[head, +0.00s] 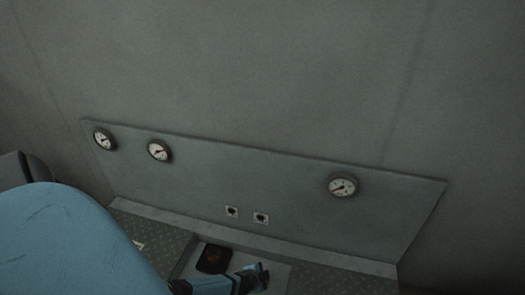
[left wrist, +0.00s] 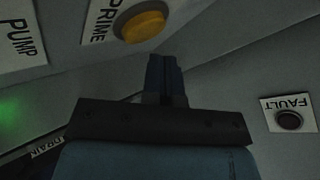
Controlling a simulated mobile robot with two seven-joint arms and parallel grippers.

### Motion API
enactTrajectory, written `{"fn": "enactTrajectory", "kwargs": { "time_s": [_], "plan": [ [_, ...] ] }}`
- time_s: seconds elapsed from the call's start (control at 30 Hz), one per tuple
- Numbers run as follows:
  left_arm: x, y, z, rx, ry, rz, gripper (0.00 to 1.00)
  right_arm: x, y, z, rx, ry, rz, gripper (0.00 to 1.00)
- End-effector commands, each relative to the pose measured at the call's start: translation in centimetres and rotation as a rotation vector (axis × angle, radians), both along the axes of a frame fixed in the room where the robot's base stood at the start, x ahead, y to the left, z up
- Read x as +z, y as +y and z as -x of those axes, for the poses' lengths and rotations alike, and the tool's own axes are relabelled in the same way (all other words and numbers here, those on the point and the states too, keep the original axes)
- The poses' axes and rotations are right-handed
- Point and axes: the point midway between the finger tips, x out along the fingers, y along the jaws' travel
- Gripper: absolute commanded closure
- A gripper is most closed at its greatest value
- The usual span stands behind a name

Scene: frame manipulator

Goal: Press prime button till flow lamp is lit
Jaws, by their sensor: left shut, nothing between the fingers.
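In the left wrist view the round yellow-orange prime button (left wrist: 146,26) sits in a dark collar beside its "PRIME" label (left wrist: 103,18). My left gripper (left wrist: 164,60) is shut and empty, its fingertips just below the button in the picture. A small gap shows between them; I cannot judge the depth. No lamp labelled flow is readable. My right gripper is out of view.
A "PUMP" label (left wrist: 21,40), a green glow (left wrist: 9,108) and a dark "FAULT" lamp (left wrist: 289,120) surround the gripper. In the head view, the upright panel (head: 250,185) has three gauges and two small dark round fittings (head: 232,211) on white plates.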

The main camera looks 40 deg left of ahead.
Motion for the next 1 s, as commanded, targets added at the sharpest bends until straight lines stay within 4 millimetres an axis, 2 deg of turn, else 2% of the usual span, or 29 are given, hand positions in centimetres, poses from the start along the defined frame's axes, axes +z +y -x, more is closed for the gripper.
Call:
{"fn": "enactTrajectory", "kwargs": {
  "time_s": [0.67,1.0],
  "plan": [
    [0.00,0.00,0.00,0.000,0.000,0.000,1.00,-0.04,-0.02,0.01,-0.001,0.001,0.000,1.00],
    [-0.96,-0.04,0.01,0.001,0.000,0.001,1.00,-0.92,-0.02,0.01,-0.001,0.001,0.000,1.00]
  ]
}}
